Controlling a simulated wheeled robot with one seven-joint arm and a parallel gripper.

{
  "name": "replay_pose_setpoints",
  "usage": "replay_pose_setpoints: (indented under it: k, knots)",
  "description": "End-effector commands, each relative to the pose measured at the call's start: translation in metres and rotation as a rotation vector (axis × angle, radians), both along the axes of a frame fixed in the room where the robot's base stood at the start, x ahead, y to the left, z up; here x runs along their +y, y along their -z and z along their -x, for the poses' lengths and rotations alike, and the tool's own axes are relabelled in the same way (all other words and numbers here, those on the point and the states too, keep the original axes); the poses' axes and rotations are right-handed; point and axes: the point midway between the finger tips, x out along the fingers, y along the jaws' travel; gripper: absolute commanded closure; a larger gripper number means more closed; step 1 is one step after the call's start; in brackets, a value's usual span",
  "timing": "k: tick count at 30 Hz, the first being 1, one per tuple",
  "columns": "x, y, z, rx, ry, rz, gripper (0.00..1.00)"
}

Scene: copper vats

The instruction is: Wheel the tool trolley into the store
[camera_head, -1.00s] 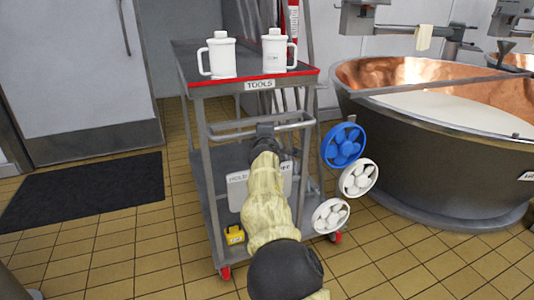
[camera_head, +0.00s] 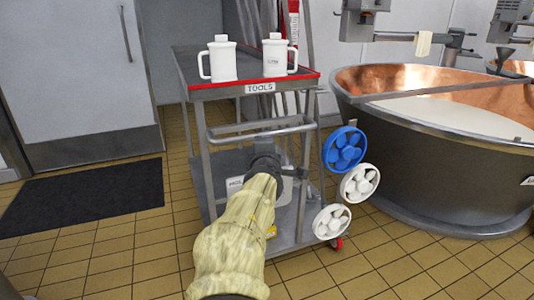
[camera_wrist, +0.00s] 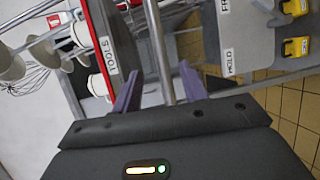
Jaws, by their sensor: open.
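The tool trolley (camera_head: 262,88), a grey metal cart with a red-edged top and a TOOLS label, stands on the tiled floor in the head view. Its push bar (camera_head: 245,127) crosses the near side; it also shows in the wrist view (camera_wrist: 158,45). Two white lidded jugs (camera_head: 223,60) (camera_head: 275,56) stand on top. My gripper (camera_head: 266,160) is just below the bar in the picture. In the wrist view my gripper (camera_wrist: 160,82) has its two purple fingers apart, the bar running between them. I cannot tell whether they touch it. My arm hides part of the lower shelf.
A grey door (camera_head: 75,80) is at the left, with a dark mat (camera_head: 85,193) before it. A large copper-lined vat (camera_head: 445,150) stands close on the right. Blue (camera_head: 344,148) and white (camera_head: 359,182) spoked wheels are beside the trolley's right side. Front floor is clear.

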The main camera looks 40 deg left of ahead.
Motion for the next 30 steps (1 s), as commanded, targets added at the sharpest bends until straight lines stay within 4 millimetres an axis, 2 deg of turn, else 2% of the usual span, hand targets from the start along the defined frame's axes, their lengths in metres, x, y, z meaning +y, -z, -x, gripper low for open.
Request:
replay_pose_setpoints:
  k: [3,13,16,18,20,23,27,30]
  knots:
    - [-0.006,-0.002,0.007,0.001,0.0,-0.002,0.57]
    - [-0.007,-0.002,0.008,0.001,0.0,-0.002,0.57]
    - [-0.011,0.0,0.003,0.01,0.011,-0.004,0.57]
    - [-0.022,0.004,-0.007,0.033,0.036,-0.011,0.57]
    - [-0.037,0.011,-0.021,0.068,0.074,-0.022,0.57]
    - [-0.077,0.027,-0.052,0.154,0.165,-0.052,0.57]
    - [-0.152,0.06,-0.094,0.313,0.333,-0.118,0.57]
    - [-0.206,0.083,-0.114,0.425,0.453,-0.171,0.57]
